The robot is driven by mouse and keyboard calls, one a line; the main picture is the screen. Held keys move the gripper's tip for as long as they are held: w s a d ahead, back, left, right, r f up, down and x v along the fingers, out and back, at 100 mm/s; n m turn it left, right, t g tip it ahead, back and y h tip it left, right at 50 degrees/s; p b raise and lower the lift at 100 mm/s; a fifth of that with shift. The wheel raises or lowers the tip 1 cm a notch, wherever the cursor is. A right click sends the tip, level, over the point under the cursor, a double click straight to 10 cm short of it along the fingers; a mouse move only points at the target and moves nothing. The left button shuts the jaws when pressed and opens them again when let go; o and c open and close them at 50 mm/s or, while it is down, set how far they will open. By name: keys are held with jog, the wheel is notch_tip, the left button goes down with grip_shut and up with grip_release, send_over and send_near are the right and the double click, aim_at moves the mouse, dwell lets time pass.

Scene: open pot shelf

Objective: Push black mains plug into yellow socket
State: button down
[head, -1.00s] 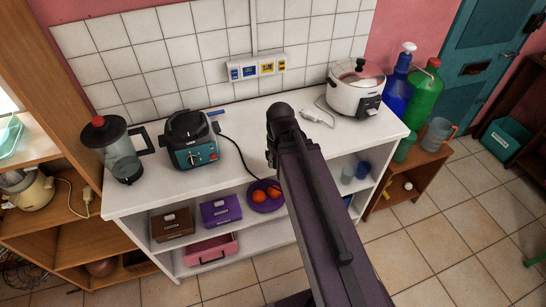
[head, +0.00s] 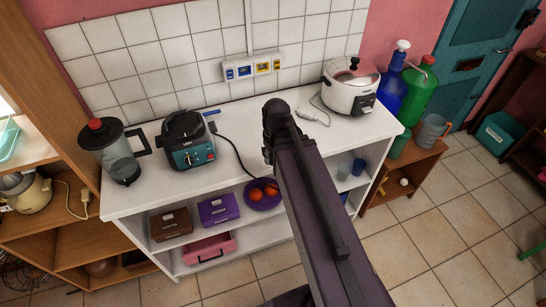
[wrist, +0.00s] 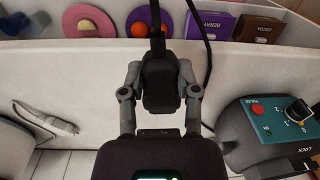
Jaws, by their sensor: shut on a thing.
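The black mains plug (wrist: 161,88) sits between the two grey fingers of my gripper (wrist: 159,72) in the wrist view. My gripper is shut on it, above the white counter. A black cord leaves the plug toward the top of that view. In the head view my arm hides the fingers and the plug. The plug is apart from the strip. The teal and black cooker (head: 190,147) has a black cord running right across the counter.
A white rice cooker (head: 350,88) with a white plug (head: 306,113) stands on the right of the counter (head: 240,130). A blender (head: 113,150) stands at the left. Purple and brown boxes and a plate of oranges sit on the shelf below.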

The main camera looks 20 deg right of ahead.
jog(key=shift+r+p, duration=4.15)
jog(key=shift+r, duration=0.25)
jog(key=shift+w, duration=0.15)
jog(key=w+d, duration=0.3)
jog(key=w, duration=0.7)
jog(key=w+d, duration=0.4)
jog(key=w, duration=0.6)
jog(key=w+d, duration=0.3)
jog(key=w, duration=0.7)
jog(key=shift+d, duration=0.35)
